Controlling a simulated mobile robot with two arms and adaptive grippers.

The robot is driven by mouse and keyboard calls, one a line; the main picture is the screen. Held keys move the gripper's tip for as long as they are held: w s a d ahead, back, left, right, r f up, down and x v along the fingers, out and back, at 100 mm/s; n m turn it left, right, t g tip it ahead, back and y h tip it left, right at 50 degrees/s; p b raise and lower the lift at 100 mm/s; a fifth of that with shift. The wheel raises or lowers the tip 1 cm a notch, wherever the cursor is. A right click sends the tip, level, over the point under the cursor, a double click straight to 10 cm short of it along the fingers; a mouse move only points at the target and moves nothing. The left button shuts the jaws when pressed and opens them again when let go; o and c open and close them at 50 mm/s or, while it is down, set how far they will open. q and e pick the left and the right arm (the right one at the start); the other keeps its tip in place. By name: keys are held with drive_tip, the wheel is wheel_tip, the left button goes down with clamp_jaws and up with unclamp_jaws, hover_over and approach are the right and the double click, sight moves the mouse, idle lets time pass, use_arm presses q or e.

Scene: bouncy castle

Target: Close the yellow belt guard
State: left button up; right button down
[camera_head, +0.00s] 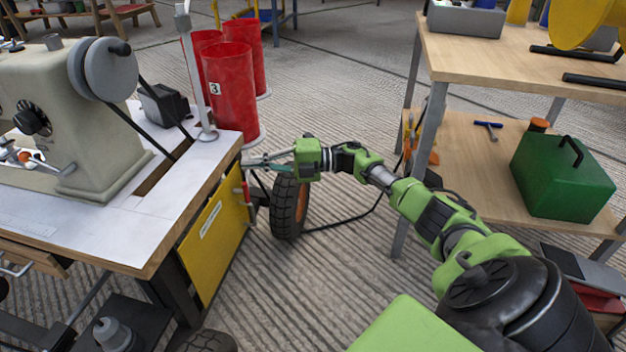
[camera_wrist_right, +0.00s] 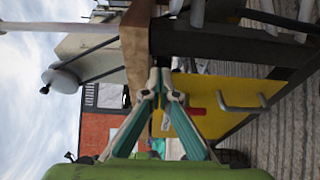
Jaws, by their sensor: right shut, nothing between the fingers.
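The yellow belt guard (camera_head: 215,240) is an upright panel with a white label, below the end of the sewing machine table. I cannot tell how far it stands open. A red part (camera_head: 246,190) shows at its far edge. In the right wrist view, turned sideways, the guard (camera_wrist_right: 228,92) has a grey handle (camera_wrist_right: 243,103) and a red piece (camera_wrist_right: 197,111). My right gripper (camera_head: 246,161) is shut and empty, near the table's far corner and above the guard's far end. Its fingertips (camera_wrist_right: 159,76) meet close to the table edge; contact is unclear. My left gripper is not in view.
The sewing machine (camera_head: 75,130) stands on the white-topped table (camera_head: 60,215). Red bins (camera_head: 230,90) stand behind it. A black wheel (camera_head: 287,205) is below my right gripper. A wooden shelf (camera_head: 470,150) with a green box (camera_head: 562,178) is right. Ribbed floor between is mostly clear.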

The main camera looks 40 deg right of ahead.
drive_tip(key=shift+w+a+r, duration=0.1)
drive_tip(key=shift+w+a, duration=0.05)
drive_tip(key=shift+w, duration=0.3)
drive_tip(key=v, duration=0.7)
drive_tip(key=shift+s, duration=0.25)
